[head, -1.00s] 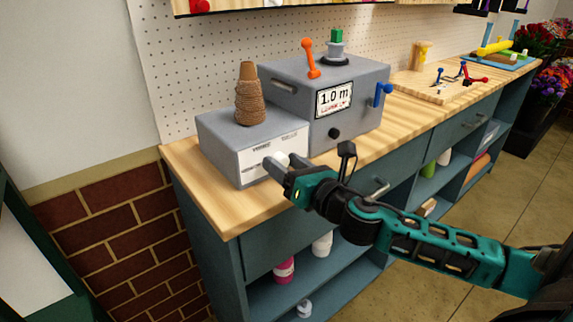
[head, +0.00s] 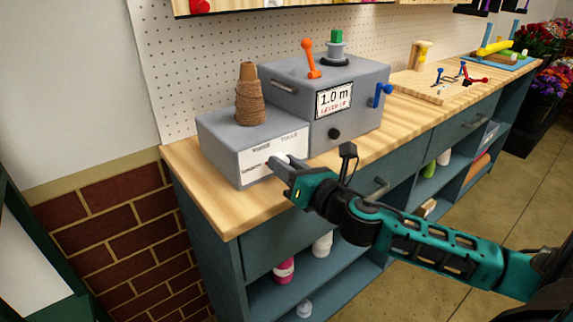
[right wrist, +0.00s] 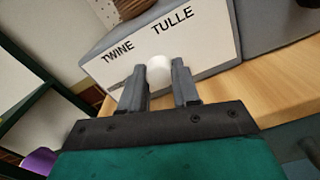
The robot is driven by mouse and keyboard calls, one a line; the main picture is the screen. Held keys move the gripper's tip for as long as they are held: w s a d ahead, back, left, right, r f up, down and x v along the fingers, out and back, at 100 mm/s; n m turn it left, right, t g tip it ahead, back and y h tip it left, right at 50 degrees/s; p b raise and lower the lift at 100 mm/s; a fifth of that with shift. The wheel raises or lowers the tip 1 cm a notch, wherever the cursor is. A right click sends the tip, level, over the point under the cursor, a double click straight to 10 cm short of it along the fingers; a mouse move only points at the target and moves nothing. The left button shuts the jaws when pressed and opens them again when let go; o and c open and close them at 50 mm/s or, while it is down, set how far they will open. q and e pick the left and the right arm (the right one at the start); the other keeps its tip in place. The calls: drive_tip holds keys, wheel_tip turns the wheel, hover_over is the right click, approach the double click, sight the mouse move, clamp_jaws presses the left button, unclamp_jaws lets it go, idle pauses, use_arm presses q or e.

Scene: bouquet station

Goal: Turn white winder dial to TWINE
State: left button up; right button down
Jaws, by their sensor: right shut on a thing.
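The white winder dial (head: 281,157) sticks out of the white front panel of a low grey box (head: 222,150). The dial also shows in the right wrist view (right wrist: 158,69), under the words TWINE and TULLE, with TWINE on the left. My right gripper (head: 279,164) is at the panel, its two fingers on either side of the dial and shut on it. The fingers hide part of the dial, and I cannot tell which word it points to. My left gripper is not in view.
A brown twine cone (head: 250,97) stands on the low box. A taller grey machine (head: 350,112) with a 1.0 m screen (head: 334,99), an orange lever (head: 309,58) and a blue crank (head: 382,94) stands right beside it. The wooden counter (head: 228,212) is clear in front.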

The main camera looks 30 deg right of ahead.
drive_tip(key=shift+m, duration=0.6)
drive_tip(key=shift+r+m+p, duration=0.1)
drive_tip(key=shift+m+p, duration=0.45)
drive_tip(key=shift+m, duration=0.25)
drive_tip(key=m+p, duration=0.1)
drive_tip(key=m, duration=0.1)
drive_tip(key=shift+m, duration=0.4)
drive_tip(key=m+p, duration=0.1)
drive_tip(key=m, duration=0.2)
drive_tip(key=shift+p, duration=0.3)
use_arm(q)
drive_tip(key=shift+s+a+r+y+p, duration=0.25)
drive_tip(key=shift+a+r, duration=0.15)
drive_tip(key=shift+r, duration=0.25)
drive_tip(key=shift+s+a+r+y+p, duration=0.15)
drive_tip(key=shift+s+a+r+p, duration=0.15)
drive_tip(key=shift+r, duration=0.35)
use_arm(e)
drive_tip(key=shift+m, duration=1.3)
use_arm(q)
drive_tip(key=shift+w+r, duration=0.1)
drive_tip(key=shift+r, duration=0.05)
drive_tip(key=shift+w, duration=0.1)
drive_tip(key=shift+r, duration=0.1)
use_arm(e)
drive_tip(key=c, duration=0.8)
unclamp_jaws()
drive_tip(key=shift+s, duration=0.15)
